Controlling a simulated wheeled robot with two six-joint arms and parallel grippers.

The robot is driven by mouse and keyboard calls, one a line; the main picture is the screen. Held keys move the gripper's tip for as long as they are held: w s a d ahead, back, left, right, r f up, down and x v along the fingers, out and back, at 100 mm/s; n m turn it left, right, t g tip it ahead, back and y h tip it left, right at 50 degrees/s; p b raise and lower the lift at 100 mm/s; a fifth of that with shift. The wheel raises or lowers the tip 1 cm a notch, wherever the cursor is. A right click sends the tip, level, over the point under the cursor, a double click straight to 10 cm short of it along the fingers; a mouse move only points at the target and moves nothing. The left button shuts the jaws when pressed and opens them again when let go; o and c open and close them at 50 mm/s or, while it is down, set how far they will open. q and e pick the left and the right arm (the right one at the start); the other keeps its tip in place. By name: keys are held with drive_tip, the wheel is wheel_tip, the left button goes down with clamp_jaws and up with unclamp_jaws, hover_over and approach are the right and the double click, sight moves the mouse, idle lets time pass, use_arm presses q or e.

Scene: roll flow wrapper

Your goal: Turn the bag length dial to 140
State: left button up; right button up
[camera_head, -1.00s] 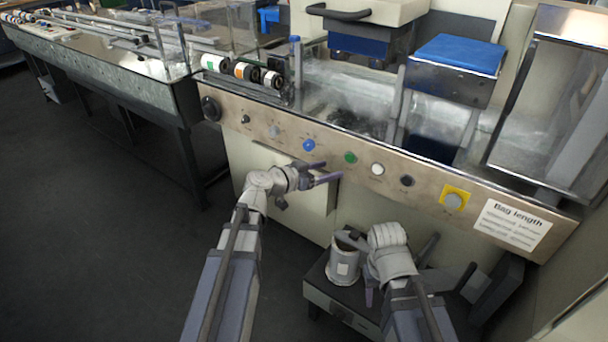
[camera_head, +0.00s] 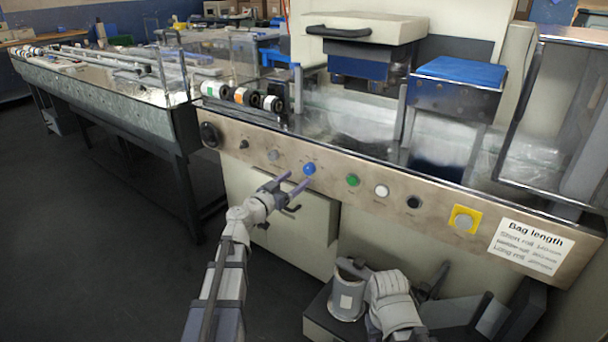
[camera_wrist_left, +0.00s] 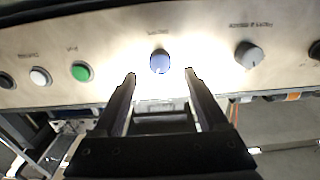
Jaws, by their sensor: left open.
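A blue round knob (camera_head: 309,169) sits on the metal front panel (camera_head: 331,170), between a grey knob (camera_head: 274,155) and a green button (camera_head: 352,180). My left gripper (camera_head: 296,181) is open just in front of and slightly below the blue knob. In the left wrist view the blue knob (camera_wrist_left: 160,61) is just beyond the fingertips, centred between them and apart from both. The small labels and any scale are too blurred to read. My right arm's pale wrist is low at the right; its fingers cannot be made out.
A "Bag length" placard (camera_head: 530,246) with several lines is at the panel's right end, beside a yellow-backed button (camera_head: 464,219). White (camera_head: 382,191) and black (camera_head: 413,202) buttons are right of the green one. A grey container (camera_head: 348,290) stands low by my right arm.

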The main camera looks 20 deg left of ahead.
sight(307, 171)
use_arm(q)
drive_tip(key=x, duration=0.5)
clamp_jaws()
idle(0.5)
